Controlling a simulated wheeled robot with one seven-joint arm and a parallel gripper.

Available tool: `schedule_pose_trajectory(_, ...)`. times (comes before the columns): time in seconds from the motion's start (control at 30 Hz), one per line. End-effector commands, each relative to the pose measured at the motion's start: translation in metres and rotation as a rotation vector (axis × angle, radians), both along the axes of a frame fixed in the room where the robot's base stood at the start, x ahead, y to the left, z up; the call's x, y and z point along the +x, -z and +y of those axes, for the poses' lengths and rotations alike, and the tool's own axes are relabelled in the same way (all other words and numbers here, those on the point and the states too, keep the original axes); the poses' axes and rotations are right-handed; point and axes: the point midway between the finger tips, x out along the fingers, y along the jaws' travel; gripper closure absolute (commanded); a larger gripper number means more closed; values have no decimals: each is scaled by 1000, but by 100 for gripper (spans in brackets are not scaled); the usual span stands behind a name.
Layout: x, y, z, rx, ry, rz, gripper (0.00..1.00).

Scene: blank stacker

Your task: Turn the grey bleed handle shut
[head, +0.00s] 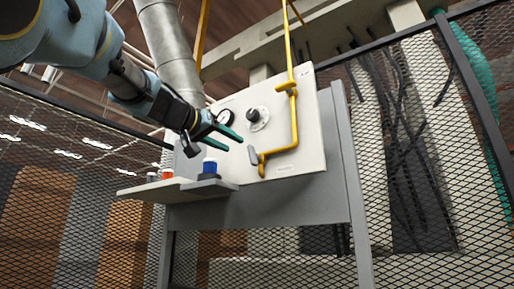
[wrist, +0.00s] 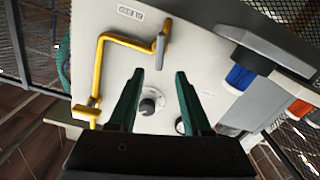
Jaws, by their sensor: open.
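The grey bleed handle (head: 253,156) is a short flat lever at the lower left end of the yellow pipe (head: 294,118), on the pale panel (head: 312,150). It stands near upright, slightly tilted, in the head view. In the wrist view the grey handle (wrist: 161,50) lies beyond the fingertips, near the line between them. My gripper (head: 231,143) is open and empty, left of the handle and apart from it. In the wrist view both green fingers of my gripper (wrist: 159,74) are spread, with nothing between their tips.
A black knob (head: 253,114) and a round gauge (head: 226,117) sit on the panel above the handle. A yellow lever (head: 290,86) is higher on the pipe. A side shelf (head: 150,191) holds a blue container (head: 210,168) and an orange one (head: 167,173) below my gripper.

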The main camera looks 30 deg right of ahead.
Motion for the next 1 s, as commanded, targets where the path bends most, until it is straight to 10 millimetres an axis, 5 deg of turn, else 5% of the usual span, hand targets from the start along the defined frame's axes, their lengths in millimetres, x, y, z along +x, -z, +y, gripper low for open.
schedule_pose_trajectory(0.5, 39, -3, -72, -1, 2, 3, 51)
schedule_pose_trajectory(0.87, 42, -1, -78, -3, 1, 2, 51)
schedule_pose_trajectory(1.0, 42, -1, -78, -3, 2, 2, 64)
